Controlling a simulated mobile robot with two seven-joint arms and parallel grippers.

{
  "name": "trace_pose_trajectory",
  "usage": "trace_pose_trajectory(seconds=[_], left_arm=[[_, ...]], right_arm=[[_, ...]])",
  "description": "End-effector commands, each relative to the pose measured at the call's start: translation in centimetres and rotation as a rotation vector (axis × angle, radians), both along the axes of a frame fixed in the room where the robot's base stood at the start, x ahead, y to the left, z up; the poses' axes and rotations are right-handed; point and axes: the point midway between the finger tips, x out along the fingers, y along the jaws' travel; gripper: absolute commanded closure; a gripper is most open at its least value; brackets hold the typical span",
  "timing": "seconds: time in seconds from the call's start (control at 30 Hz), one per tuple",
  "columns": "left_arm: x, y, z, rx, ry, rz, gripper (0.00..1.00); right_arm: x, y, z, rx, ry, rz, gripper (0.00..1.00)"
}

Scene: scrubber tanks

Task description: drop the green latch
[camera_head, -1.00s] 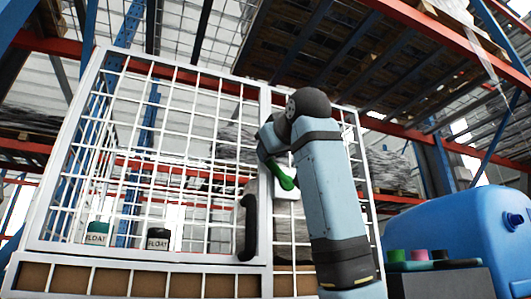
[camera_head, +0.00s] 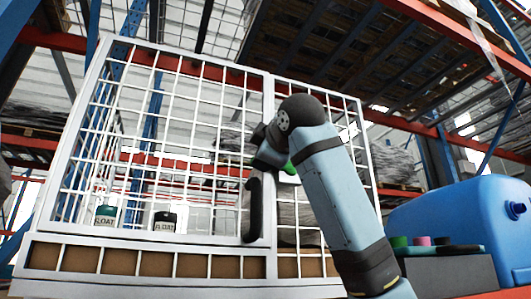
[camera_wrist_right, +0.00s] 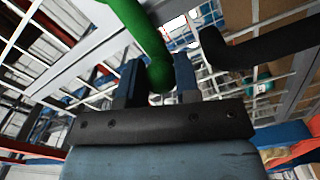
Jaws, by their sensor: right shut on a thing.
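The green latch (camera_head: 289,168) is on the front frame of the white mesh cage, right of the door's black handle (camera_head: 252,208). Most of it is hidden behind my right gripper in the head view. In the right wrist view the green latch (camera_wrist_right: 143,30) is a round bar running down between the two fingers. My right gripper (camera_wrist_right: 157,80) is shut on the latch near its rounded end. It also shows in the head view (camera_head: 265,158), partly hidden by my own wrist. My left gripper is not in view.
The white mesh door (camera_head: 165,140) is closed. Behind it stand a green-labelled float jar (camera_head: 105,215) and a black float jar (camera_head: 165,221). At right are a blue tank (camera_head: 465,215) and a grey box (camera_head: 448,268) with coloured knobs.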

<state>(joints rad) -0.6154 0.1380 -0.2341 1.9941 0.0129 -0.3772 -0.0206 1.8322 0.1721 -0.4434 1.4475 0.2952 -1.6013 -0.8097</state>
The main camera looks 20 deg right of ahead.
Motion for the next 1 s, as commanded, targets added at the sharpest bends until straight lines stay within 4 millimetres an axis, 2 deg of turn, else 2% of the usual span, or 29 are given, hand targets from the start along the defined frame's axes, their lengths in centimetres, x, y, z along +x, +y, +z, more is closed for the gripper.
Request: trace_pose_trajectory(seconds=[0.63,0.67,0.73,0.77,1.0], left_arm=[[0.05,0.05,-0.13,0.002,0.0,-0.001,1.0],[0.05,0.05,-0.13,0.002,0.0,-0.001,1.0],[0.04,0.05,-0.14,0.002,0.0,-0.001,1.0],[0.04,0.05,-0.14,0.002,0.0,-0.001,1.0],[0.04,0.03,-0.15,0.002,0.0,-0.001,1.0]], right_arm=[[0.04,0.03,-0.51,-0.054,-0.001,-0.001,1.0],[0.03,0.03,-0.52,-0.054,0.0,0.0,0.65],[0.03,0.02,-0.52,-0.054,0.0,0.0,0.49],[0.03,0.02,-0.51,-0.053,-0.001,-0.001,0.44],[0.0,-0.01,-0.45,-0.052,-0.002,0.0,0.44]])
